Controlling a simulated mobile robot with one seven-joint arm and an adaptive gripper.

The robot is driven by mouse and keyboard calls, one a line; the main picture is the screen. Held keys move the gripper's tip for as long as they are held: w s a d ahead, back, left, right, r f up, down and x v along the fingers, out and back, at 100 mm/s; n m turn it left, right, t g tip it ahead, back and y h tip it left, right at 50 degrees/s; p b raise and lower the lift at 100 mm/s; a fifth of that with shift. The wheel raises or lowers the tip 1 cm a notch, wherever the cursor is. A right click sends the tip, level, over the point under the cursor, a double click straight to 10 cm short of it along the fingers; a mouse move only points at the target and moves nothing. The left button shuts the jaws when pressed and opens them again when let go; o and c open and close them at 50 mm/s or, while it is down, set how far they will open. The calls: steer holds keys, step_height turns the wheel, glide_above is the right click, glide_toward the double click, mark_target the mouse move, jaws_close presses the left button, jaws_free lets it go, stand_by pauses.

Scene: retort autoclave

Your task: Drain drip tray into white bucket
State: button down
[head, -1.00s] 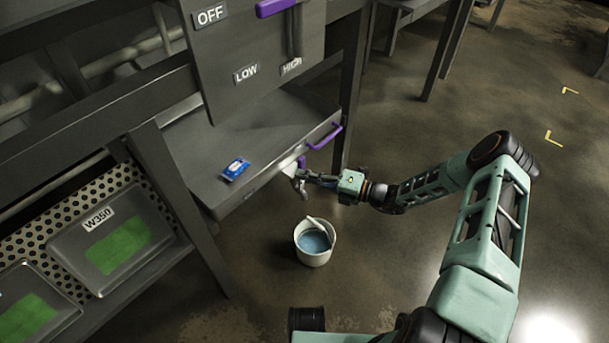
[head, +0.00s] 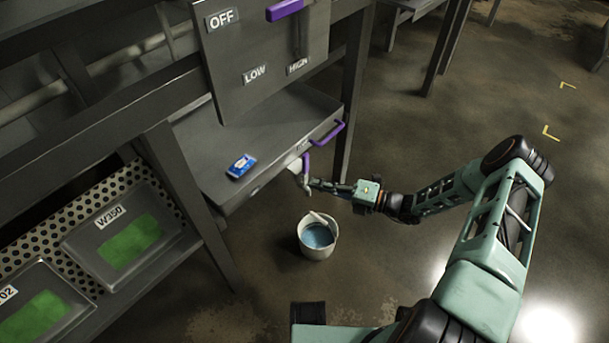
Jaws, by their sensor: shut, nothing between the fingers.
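The grey drip tray (head: 207,150) sits under the panel, with a purple handle (head: 328,134) on its front edge. A small purple lever (head: 306,163) hangs upright at the tray's front, beside a pale spout-like part (head: 294,168). My gripper (head: 307,183) is shut and empty just below this lever. I cannot tell whether it touches the lever. The white bucket (head: 304,240) stands on the floor below the gripper, with blue liquid (head: 318,235) and a pale stick-like thing inside. No stream into the bucket is visible.
A blue-and-white packet (head: 241,166) lies on the tray. A grey panel (head: 255,45) marked OFF, LOW and HIGH stands above it. Table legs flank the tray. Containers with green contents (head: 130,243) sit on the lower left shelf. The floor to the right is clear.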

steer(key=shift+v, duration=2.15)
steer(key=shift+f, duration=0.2)
